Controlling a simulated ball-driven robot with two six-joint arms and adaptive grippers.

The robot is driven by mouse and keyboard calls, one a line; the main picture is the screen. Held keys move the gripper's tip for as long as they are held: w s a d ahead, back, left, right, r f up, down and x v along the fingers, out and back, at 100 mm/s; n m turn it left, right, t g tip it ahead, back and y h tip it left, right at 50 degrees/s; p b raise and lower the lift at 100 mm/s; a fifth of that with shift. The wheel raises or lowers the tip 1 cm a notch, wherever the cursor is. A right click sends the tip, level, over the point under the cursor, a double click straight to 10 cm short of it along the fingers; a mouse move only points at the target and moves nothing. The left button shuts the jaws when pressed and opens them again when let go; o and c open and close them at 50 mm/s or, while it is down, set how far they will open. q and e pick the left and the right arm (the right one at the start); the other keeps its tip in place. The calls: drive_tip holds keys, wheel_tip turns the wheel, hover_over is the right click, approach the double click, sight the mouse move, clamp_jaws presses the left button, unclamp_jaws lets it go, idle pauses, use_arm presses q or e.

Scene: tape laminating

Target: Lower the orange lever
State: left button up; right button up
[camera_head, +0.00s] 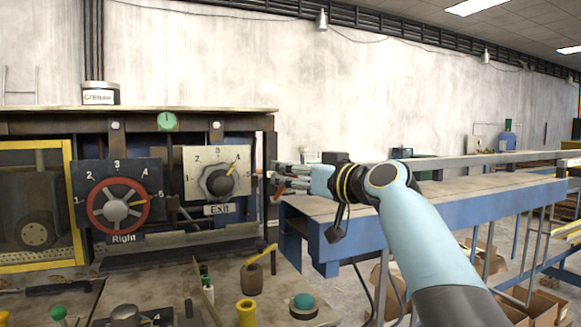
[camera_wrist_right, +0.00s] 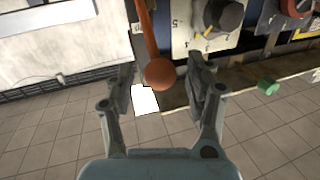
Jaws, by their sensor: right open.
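The orange lever shows in the right wrist view as an orange rod ending in a round orange ball (camera_wrist_right: 159,75). The ball lies in the picture between the two open fingers of my right gripper (camera_wrist_right: 160,90), with a gap on each side. I cannot tell its exact depth between them. In the head view my right gripper (camera_head: 279,178) reaches left to the right end of the machine, beside its dark upright post. The lever is mostly hidden there by the gripper; a small orange bit shows near the fingertips. My left gripper is not in view.
The machine carries a dial plate marked EXIT (camera_head: 238,160) and a red-ringed dial marked Right (camera_head: 118,207). A blue-framed conveyor (camera_head: 400,215) runs under my right arm.

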drive_tip(key=shift+w+a, duration=0.35)
drive_tip(key=shift+w, duration=0.2)
drive_tip(key=c, duration=1.1)
drive_tip(key=shift+f, duration=0.1)
clamp_jaws()
